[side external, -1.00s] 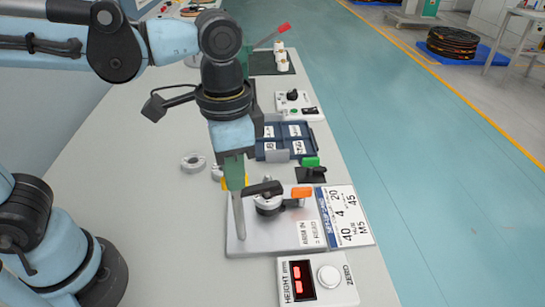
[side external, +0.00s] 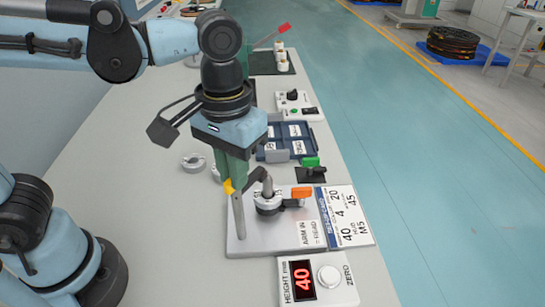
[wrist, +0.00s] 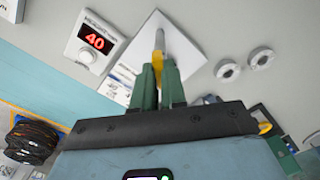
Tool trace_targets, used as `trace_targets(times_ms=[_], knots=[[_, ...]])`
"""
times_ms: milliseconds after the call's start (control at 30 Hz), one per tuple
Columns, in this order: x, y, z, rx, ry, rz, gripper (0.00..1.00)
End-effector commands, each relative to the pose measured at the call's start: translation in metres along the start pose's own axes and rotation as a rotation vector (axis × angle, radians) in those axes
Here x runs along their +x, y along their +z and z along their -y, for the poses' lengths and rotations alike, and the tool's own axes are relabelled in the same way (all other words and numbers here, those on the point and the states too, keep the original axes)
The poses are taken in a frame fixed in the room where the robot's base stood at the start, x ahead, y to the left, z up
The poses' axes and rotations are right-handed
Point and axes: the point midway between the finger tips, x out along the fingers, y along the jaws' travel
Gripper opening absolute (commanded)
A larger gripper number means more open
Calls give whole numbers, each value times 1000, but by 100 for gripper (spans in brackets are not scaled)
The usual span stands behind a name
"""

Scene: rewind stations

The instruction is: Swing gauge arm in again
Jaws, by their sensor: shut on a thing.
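The gauge stand is a grey base plate (side external: 250,243) with an upright post (side external: 239,218). Its dark gauge arm (side external: 257,178) reaches from the post top to above a round metal part (side external: 267,203). Whether its tip touches the part is unclear. The height display (side external: 303,280) reads 40, as it does in the wrist view (wrist: 95,39). My gripper (side external: 236,180), with green fingers, is at the post top, shut on the arm's yellow handle (side external: 228,187). The yellow handle also shows at the fingers in the wrist view (wrist: 159,40). The fingers partly hide the arm's pivot.
An orange lever (side external: 301,192) is beside the round part, with a label card (side external: 343,215) to its right. Loose metal rings (side external: 193,162) lie to the left. A blue tray (side external: 285,142) and a green-knobbed device (side external: 311,168) stand behind.

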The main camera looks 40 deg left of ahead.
Motion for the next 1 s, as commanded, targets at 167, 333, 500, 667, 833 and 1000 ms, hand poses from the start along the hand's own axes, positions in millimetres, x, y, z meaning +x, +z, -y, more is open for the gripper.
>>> trace_targets(times_ms=[167, 333, 500, 667, 833, 1000], knots=[[-1, 0, 0, -18, 0, 0, 0], [-1, 0, 0, -21, 0, 0, 0], [-1, 0, 0, -21, 0, 0, 0], [-1, 0, 0, -20, 0, 0, 34], [0, 0, 0, -19, 0, 0, 37], [-2, 0, 0, -18, 0, 0, 37]])
